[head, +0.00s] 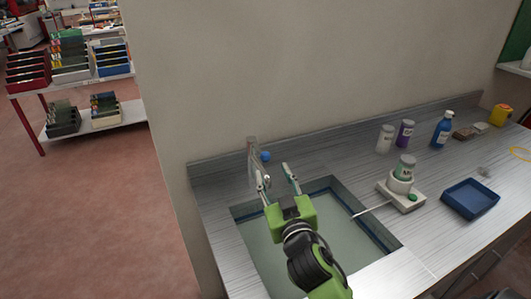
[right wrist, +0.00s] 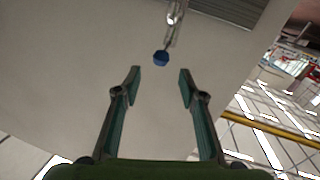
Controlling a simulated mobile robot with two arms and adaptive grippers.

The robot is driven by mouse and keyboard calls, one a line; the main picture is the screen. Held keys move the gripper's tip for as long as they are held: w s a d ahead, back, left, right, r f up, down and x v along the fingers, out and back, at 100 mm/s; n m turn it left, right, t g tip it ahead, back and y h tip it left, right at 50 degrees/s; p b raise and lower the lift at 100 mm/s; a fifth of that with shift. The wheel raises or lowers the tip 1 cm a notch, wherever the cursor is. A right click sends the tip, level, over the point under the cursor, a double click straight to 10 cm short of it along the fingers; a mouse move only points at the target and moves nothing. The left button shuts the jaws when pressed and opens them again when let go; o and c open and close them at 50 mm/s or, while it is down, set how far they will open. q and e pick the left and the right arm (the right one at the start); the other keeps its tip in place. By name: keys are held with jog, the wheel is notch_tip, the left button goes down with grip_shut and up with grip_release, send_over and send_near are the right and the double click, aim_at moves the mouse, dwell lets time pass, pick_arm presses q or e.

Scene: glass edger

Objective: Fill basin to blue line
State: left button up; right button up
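The basin (head: 290,256) is sunk in the metal counter. A blue line (head: 372,232) runs along its inner walls, above a flat grey-green surface; I cannot tell whether that is water or the bare floor. A metal tap (head: 252,162) stands at the basin's back left, with a blue knob (head: 265,156) beside it. My right gripper (head: 276,174) is open and empty over the basin, its fingers towards the tap. In the right wrist view the blue knob (right wrist: 161,58) lies just beyond and between the open fingertips (right wrist: 160,72), apart from them. My left gripper is not in view.
Right of the basin stand a white device (head: 402,196) with a jar on it and a thin rod reaching over the rim, a blue tray (head: 470,198), and several bottles, including a blue one (head: 442,130). A wall (head: 320,70) rises behind the counter.

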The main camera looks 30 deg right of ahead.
aim_at(267, 159)
jog(key=p+x, duration=0.1)
jog(key=x, duration=0.7)
jog(key=shift+a+p, duration=0.1)
jog(key=shift+p, duration=0.2)
jog(key=shift+w, duration=0.4)
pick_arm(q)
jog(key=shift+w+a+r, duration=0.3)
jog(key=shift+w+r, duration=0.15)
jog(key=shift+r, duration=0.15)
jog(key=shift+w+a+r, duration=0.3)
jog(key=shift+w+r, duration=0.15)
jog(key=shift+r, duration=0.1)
pick_arm(e)
jog(key=shift+w, duration=0.1)
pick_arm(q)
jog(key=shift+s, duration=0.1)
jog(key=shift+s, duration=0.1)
pick_arm(e)
grip_shut()
